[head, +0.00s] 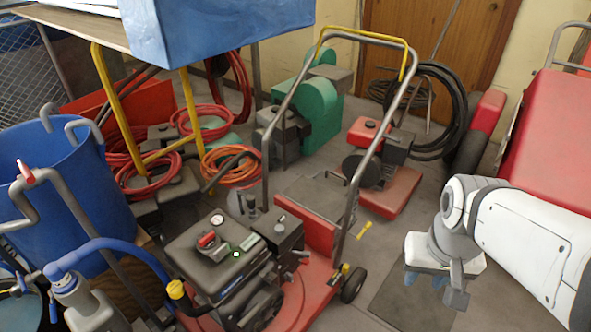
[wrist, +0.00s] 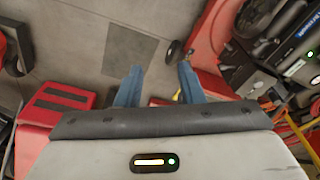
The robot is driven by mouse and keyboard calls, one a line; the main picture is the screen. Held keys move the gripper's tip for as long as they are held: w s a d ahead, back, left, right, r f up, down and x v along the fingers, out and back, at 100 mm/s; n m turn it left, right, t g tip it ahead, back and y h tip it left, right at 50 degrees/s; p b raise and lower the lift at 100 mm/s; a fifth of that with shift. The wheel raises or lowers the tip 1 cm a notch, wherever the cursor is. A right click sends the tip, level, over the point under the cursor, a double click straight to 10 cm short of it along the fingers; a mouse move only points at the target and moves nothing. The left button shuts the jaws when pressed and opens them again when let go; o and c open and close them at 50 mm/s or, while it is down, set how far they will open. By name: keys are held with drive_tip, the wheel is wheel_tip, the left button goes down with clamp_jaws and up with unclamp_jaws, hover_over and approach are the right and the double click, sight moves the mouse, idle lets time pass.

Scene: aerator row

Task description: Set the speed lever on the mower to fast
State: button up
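The mower is a red-decked machine (head: 305,295) with a dark engine (head: 215,255), in the lower middle of the head view. Its grey tube handle (head: 370,150) has a yellow bar on top. The engine top carries a red knob or lever (head: 207,240), a small gauge and a green dot. I cannot tell which part is the speed lever or how it is set. My gripper (head: 424,280) hangs right of the mower, apart from it. In the wrist view my blue fingers (wrist: 160,85) are spread with nothing between them; part of the engine (wrist: 285,45) shows at upper right.
A second red machine (head: 390,195) stands behind the handle. A blue barrel (head: 45,200) is at left, a blue box (head: 220,35) at upper left. Orange hoses (head: 230,165) and a green machine (head: 320,110) stand behind.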

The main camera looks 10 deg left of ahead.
drive_tip(key=w+a+f+n+h, duration=0.1)
drive_tip(key=w+a+f+n, duration=0.2)
drive_tip(key=w+a, duration=0.3)
drive_tip(key=n+t+h+b, duration=0.1)
drive_tip(key=n+t+b, duration=0.2)
drive_tip(key=n, duration=0.7)
approach(261, 274)
wheel_tip(261, 274, down, 2)
drive_tip(key=x, duration=0.2)
drive_tip(key=b+x, duration=0.1)
drive_tip(key=x, duration=0.4)
drive_tip(key=shift+w+d, duration=0.25)
drive_tip(key=shift+w, duration=0.1)
clamp_jaws()
